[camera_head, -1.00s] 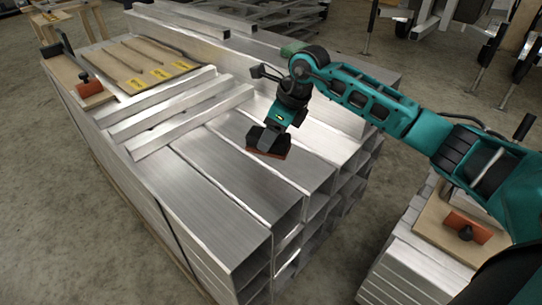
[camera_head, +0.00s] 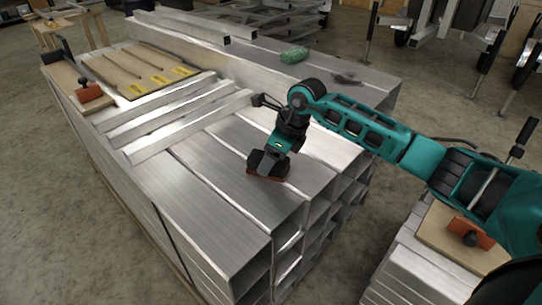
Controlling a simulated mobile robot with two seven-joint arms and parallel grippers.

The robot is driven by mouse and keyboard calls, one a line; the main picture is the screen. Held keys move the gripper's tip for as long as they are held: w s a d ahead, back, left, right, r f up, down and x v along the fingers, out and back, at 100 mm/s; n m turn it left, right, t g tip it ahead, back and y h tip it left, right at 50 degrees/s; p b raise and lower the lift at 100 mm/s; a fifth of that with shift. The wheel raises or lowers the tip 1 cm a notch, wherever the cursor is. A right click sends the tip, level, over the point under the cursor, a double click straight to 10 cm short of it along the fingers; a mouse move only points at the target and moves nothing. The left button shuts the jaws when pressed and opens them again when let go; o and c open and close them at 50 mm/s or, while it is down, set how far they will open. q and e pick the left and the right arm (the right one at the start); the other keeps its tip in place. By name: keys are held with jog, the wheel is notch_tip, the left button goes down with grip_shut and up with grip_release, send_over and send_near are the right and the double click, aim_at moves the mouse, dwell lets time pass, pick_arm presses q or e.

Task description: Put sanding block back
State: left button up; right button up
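My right arm reaches in from the right over the stack of aluminium tubes. Its gripper (camera_head: 268,163) points down above the tubes' near ends. A flat reddish-brown sanding block (camera_head: 267,176) shows just under the dark fingers and appears gripped; the fingers hide most of it. I cannot tell whether it touches the tube below. An orange block with a black knob (camera_head: 89,93) rests on a wooden board (camera_head: 62,74) at the stack's far left. A similar orange block (camera_head: 470,233) is on another board (camera_head: 437,225) at lower right. My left gripper is not in view.
Loose square bars (camera_head: 180,125) lie across the stack (camera_head: 200,190). A brown panel with yellow labels (camera_head: 140,68) lies behind them. A green item (camera_head: 295,55) and a small dark item (camera_head: 345,78) lie on the stack's far side. The near tube tops are clear.

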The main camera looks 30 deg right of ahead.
jog(key=shift+o, duration=1.3)
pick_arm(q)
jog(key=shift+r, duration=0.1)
pick_arm(e)
jog(key=shift+r, duration=0.1)
jog(key=shift+r, duration=0.35)
pick_arm(q)
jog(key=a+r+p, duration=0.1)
jog(key=p, duration=0.2)
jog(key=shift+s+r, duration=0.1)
pick_arm(e)
jog(key=v, duration=1.1)
jog(key=shift+s+r, duration=0.15)
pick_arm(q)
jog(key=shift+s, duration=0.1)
pick_arm(e)
jog(key=shift+d, duration=0.1)
